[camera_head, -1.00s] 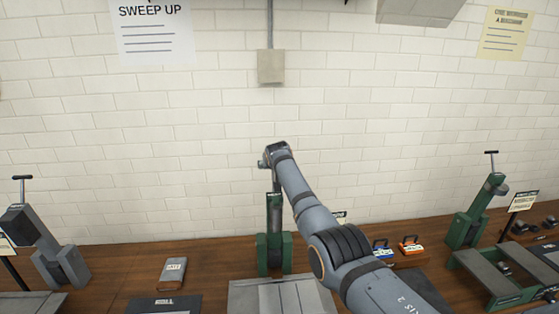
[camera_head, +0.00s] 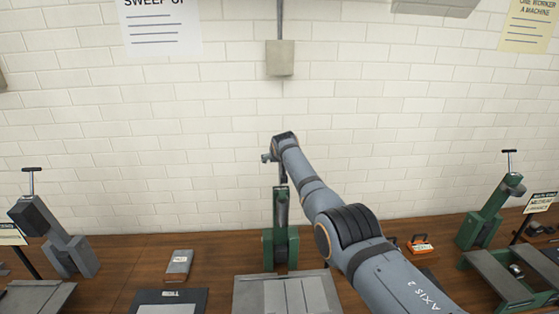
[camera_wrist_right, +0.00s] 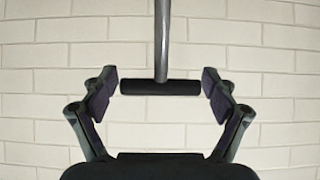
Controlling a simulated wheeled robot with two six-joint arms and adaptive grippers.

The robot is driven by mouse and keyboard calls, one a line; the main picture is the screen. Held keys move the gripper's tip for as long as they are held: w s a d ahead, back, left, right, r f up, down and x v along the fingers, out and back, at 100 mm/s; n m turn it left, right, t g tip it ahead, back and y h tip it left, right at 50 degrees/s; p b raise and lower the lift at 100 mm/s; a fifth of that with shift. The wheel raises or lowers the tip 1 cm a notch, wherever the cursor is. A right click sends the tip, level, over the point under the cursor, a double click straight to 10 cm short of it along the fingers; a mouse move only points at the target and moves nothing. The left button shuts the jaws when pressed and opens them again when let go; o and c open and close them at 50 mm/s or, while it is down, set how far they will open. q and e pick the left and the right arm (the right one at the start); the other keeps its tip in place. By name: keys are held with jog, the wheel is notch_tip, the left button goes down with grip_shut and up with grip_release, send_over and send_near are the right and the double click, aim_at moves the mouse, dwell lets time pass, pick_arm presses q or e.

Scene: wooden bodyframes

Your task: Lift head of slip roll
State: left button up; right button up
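A green upright machine post (camera_head: 281,232) stands on the bench in the middle of the head view; no label there names it as the slip roll. My right arm reaches over to its top, and my right gripper (camera_head: 268,157) is small and partly hidden there by its own wrist. In the right wrist view a black crossbar (camera_wrist_right: 160,87) on a thin grey rod (camera_wrist_right: 162,40) lies between the fingers of my right gripper (camera_wrist_right: 160,83). The fingers are open, one beyond each end of the bar, with small gaps. My left gripper is not in view.
A grey machine with a T-handle (camera_head: 55,240) stands at the left, a green one (camera_head: 490,212) at the right. A grey plate (camera_head: 287,294) lies before the middle post. A brick wall is behind.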

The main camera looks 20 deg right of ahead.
jog(key=shift+s+a+r, duration=0.15)
jog(key=shift+s+r, duration=0.15)
jog(key=shift+r, duration=0.1)
jog(key=v, duration=1.1)
jog(key=shift+s, duration=0.1)
